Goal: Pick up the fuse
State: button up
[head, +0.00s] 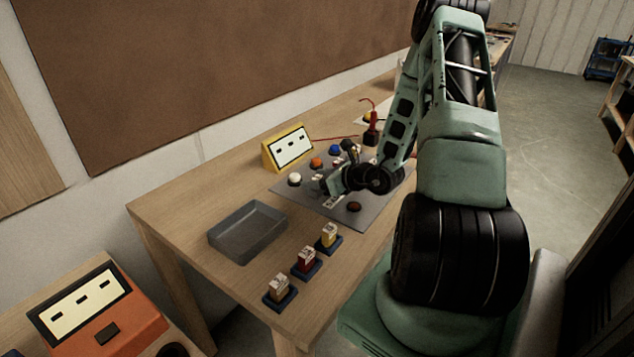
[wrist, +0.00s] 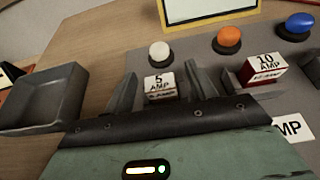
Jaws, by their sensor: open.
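A fuse block marked 5 AMP (wrist: 160,86), with a pale top face, shows in the wrist view between the two fingers of my open gripper (wrist: 163,76). Whether either finger touches it I cannot tell. A red-sided fuse block marked 10 AMP (wrist: 262,70) stands just right of the right finger. In the head view my gripper (head: 334,184) is low over the grey panel (head: 322,207), and the arm hides part of the panel. Three more labelled blocks, tan (head: 280,289), red (head: 306,261) and yellow (head: 329,236), stand on blue bases along the table's front edge.
A white knob (head: 294,179), an orange knob (head: 316,162) and a blue knob (head: 335,149) line the panel's back. A yellow display box (head: 288,148) stands behind. An empty grey tray (head: 248,232) sits to the left. A dark red tool (head: 372,130) stands at the back.

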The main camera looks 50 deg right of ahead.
jog(key=shift+w, duration=0.1)
jog(key=shift+c, duration=0.3)
jog(key=c, duration=1)
